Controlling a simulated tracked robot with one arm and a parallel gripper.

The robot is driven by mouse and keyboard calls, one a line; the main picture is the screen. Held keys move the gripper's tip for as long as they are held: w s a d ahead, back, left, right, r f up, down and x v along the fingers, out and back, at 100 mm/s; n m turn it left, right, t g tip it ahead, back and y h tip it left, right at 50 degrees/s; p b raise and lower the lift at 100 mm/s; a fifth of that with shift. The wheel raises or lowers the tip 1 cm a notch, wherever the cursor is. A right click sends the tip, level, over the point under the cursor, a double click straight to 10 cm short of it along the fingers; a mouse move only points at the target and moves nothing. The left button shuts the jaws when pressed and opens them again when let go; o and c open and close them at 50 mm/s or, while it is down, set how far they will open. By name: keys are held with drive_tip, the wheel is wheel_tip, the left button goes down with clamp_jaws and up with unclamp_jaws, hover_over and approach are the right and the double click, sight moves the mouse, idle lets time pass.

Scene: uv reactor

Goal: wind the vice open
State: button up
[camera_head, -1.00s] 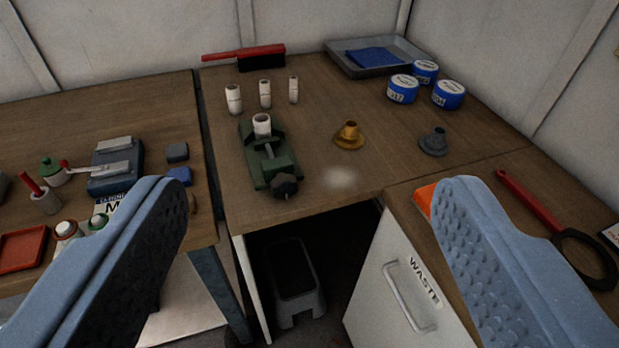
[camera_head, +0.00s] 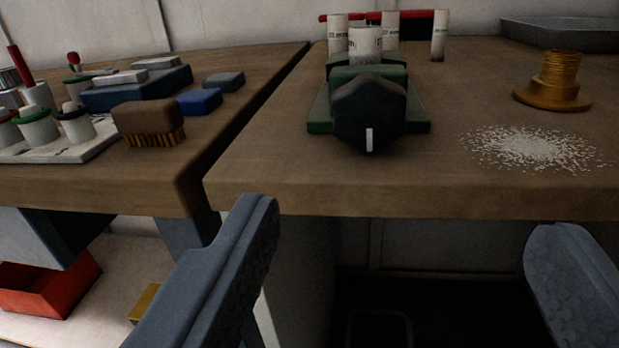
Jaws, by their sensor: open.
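The green vice (camera_head: 319,112) stands on the brown bench, seen nearly end-on from the front. Its dark faceted knob (camera_head: 370,113) faces me, with a white mark pointing straight down. A white cylinder (camera_head: 366,42) shows upright above the vice; the knob and vice body hide the jaws and how they grip it. My gripper (camera_head: 405,245) is open and empty, its fingers wide apart. It is in front of the bench edge and shows lower than the knob, apart from it.
A pile of pale granules (camera_head: 538,148) and a brass flanged fitting (camera_head: 553,84) are right of the vice. White cylinders (camera_head: 439,36) stand behind it. A brush (camera_head: 148,122) lies on the left bench (camera_head: 60,185). The bench's front edge (camera_head: 450,203) runs across the view.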

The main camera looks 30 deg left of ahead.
sight(370, 121)
drive_tip(key=x, duration=0.4)
drive_tip(key=b+x, duration=0.1)
drive_tip(key=x, duration=0.8)
drive_tip(key=shift+w+a+f+b, duration=0.15)
drive_tip(key=shift+a+f+b, duration=0.25)
drive_tip(key=shift+a, duration=0.1)
drive_tip(key=shift+c, duration=0.3)
drive_tip(key=c, duration=0.9)
